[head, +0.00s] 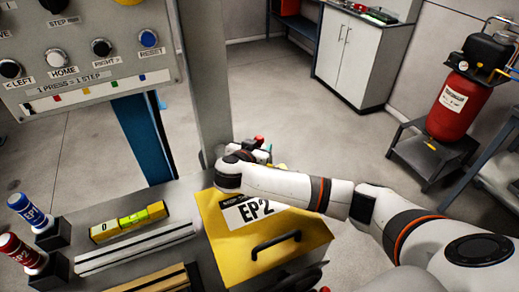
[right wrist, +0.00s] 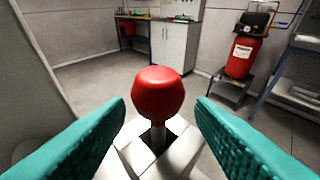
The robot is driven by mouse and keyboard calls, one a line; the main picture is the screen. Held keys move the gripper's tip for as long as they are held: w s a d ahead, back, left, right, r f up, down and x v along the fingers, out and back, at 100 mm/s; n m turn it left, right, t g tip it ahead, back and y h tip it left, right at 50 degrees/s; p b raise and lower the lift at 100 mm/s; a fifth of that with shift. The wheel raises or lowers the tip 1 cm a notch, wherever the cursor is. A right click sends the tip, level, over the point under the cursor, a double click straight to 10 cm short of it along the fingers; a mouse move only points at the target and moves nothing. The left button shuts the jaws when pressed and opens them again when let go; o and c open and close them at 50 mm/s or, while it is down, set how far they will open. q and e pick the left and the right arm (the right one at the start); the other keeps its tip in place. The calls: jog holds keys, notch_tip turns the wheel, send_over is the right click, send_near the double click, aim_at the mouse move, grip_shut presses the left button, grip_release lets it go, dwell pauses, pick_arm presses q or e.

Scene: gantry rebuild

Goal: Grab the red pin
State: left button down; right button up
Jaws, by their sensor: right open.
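The red pin (right wrist: 158,92) stands upright in the right wrist view, a round red head on a dark stem set in a pale metal block (right wrist: 158,150). My right gripper (right wrist: 160,108) is open, its teal fingers on either side of the pin, with a gap showing at each side of the head. In the head view a small red top (head: 259,141) shows beyond my right wrist, and the rest there is mostly hidden by my arm. A red-topped piece marked EP2 (head: 18,252) stands in a dark holder at the lower left. My left gripper is not in view.
A yellow box marked EP2 (head: 215,235) with a black handle lies under my right forearm. A grey post (head: 208,80) rises close to my right wrist. A button panel (head: 85,65), a blue EP1 piece (head: 32,212) and a level (head: 128,222) are at left.

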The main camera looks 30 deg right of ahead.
jog(key=shift+c, duration=0.6)
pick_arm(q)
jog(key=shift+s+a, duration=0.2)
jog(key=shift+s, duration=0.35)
pick_arm(e)
jog(key=c, duration=0.9)
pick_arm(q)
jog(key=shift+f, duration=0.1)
pick_arm(e)
jog(key=shift+r, duration=0.1)
jog(key=shift+c, duration=0.2)
